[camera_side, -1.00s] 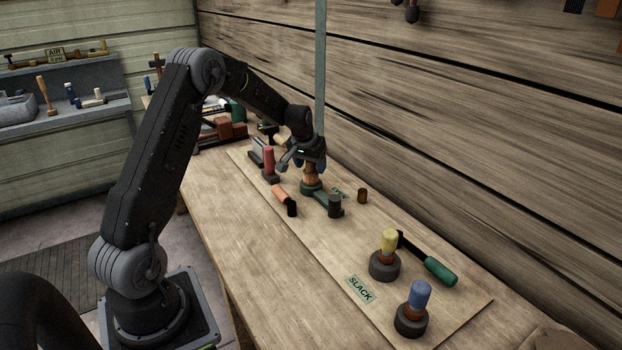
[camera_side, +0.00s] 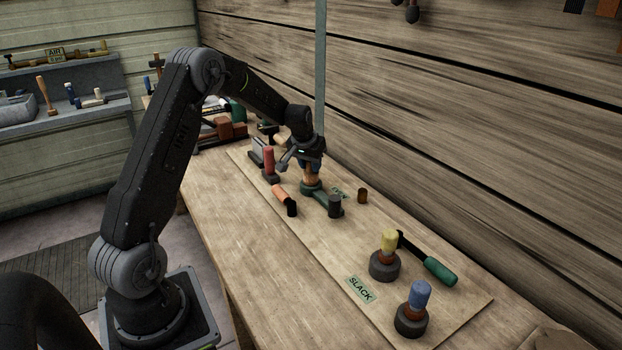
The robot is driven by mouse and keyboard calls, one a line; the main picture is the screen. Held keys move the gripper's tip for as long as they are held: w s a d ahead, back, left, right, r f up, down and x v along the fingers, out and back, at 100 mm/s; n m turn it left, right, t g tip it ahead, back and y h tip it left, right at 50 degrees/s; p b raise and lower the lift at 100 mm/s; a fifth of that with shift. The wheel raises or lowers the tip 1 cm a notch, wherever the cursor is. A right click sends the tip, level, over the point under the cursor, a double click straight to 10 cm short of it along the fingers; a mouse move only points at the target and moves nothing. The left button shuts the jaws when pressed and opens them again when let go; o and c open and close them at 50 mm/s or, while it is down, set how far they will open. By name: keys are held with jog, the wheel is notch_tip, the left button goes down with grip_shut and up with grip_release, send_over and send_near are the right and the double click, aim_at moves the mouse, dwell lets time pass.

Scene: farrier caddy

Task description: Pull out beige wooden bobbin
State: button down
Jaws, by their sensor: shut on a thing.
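The beige-brown wooden bobbin (camera_side: 311,175) stands upright in the round dark-green socket (camera_side: 312,188) on the board. My gripper (camera_side: 310,163) points down from above and is shut on the bobbin's upper part, which its fingers partly hide. The bobbin's lower end is hidden in the socket.
A dark cylinder (camera_side: 335,205) stands right of the socket, with a small brown peg (camera_side: 362,196) beyond. Yellow (camera_side: 389,241) and blue (camera_side: 420,295) bobbins stand in dark bases at the front right.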

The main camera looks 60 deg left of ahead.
jog(key=shift+r, duration=1.05)
dwell(0.4)
jog(key=shift+r, duration=2.95)
